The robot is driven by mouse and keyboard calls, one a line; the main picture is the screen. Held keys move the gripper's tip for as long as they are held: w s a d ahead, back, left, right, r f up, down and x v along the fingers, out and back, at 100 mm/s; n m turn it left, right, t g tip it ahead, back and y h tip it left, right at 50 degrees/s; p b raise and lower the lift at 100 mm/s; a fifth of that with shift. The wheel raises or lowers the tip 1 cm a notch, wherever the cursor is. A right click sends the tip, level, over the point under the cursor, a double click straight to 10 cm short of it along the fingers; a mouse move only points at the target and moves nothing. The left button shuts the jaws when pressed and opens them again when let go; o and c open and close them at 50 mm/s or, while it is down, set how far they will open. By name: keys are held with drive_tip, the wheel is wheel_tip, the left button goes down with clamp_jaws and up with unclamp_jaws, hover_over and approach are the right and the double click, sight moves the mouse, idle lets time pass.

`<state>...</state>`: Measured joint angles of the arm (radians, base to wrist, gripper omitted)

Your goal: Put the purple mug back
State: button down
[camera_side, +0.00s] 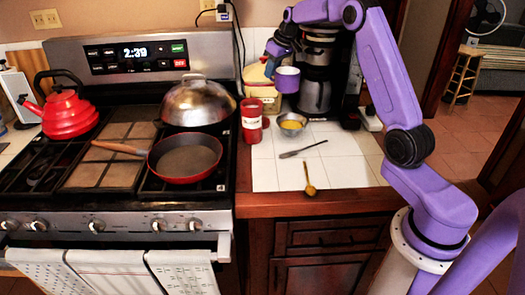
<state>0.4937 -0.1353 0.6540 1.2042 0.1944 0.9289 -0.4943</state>
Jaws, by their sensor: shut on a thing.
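The purple mug (287,80) is in the air above the white tiled counter, in front of the coffee maker. It looks upright, with a pale rim band at the top. My gripper (277,62) is at the mug's upper left side and is shut on it. The exact finger contact is too small to make out.
A red canister (251,120), a metal bowl (292,124) with yellow contents, a dark utensil (303,149) and a yellow spoon (310,181) are on the counter (345,170). The coffee maker (316,75) stands behind. The stove at left holds a red pan (185,160).

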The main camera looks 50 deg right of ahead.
drive_tip(key=s+a+f+n+y, duration=0.1)
drive_tip(key=s+a+f+n, duration=0.1)
drive_tip(key=s+a, duration=0.85)
drive_tip(key=s+a+f+n, duration=0.2)
drive_tip(key=s+a, duration=0.7)
drive_tip(key=a, duration=0.2)
drive_tip(key=shift+g, duration=0.3)
drive_tip(key=w+f, duration=0.3)
drive_tip(key=w, duration=0.1)
drive_tip(key=w+f, duration=0.3)
drive_tip(key=w, duration=0.1)
drive_tip(key=w+f, duration=0.3)
drive_tip(key=w, duration=0.1)
drive_tip(key=shift+w, duration=0.35)
drive_tip(key=shift+w+f, duration=0.25)
drive_tip(key=shift+f, duration=0.05)
drive_tip(key=shift+w+f, duration=0.1)
drive_tip(key=shift+f, duration=1.45)
drive_tip(key=shift+f, duration=0.15)
drive_tip(key=c, duration=1.4)
unclamp_jaws()
